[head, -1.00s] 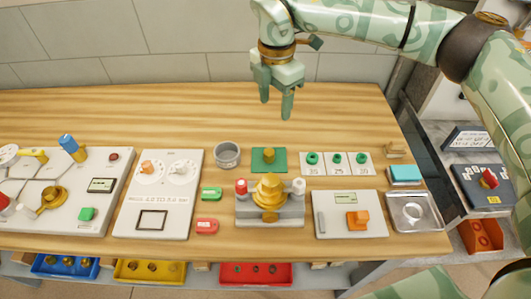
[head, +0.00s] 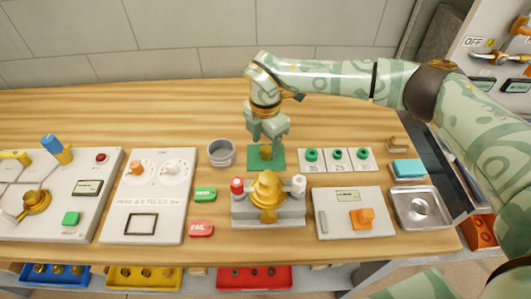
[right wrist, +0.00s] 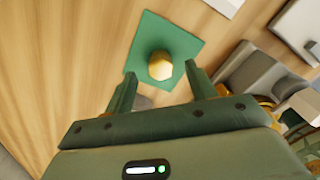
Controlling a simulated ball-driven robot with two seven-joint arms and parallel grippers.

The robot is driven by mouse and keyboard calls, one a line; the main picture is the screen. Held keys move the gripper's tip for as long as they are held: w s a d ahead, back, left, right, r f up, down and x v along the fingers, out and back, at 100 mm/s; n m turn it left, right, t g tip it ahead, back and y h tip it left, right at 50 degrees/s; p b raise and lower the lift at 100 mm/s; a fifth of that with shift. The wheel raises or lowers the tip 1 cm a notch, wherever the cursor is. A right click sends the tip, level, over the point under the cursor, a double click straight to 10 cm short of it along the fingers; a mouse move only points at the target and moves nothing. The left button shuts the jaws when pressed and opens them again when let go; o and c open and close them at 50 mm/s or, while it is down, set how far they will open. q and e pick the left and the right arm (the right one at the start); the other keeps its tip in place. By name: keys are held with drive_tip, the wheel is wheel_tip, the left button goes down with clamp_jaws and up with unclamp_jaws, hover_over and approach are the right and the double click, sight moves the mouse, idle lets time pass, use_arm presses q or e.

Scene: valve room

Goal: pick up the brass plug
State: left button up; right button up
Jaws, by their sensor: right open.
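The brass plug (head: 266,153) stands on a small green mat (head: 253,165) on the wooden bench, behind the brass valve fixture. In the right wrist view the plug (right wrist: 160,66) shows near the fingertips, in line with the gap between them. My right gripper (head: 266,147) is open and points down over the mat, with a finger towards either side of the plug. In the right wrist view, the open fingers (right wrist: 160,70) hold nothing. I cannot tell if they touch the plug. My left gripper is out of view.
The brass valve fixture (head: 268,205) stands close in front of the mat. A grey cup (head: 221,153) is left of it, and tiles with green rings (head: 337,160) are right. A metal tray (head: 420,208) lies at the right edge. The bench behind is clear.

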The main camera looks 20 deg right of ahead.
drive_tip(key=shift+f, duration=0.9)
drive_tip(key=shift+r, duration=0.1)
drive_tip(key=shift+c, duration=1)
drive_tip(key=c, duration=1)
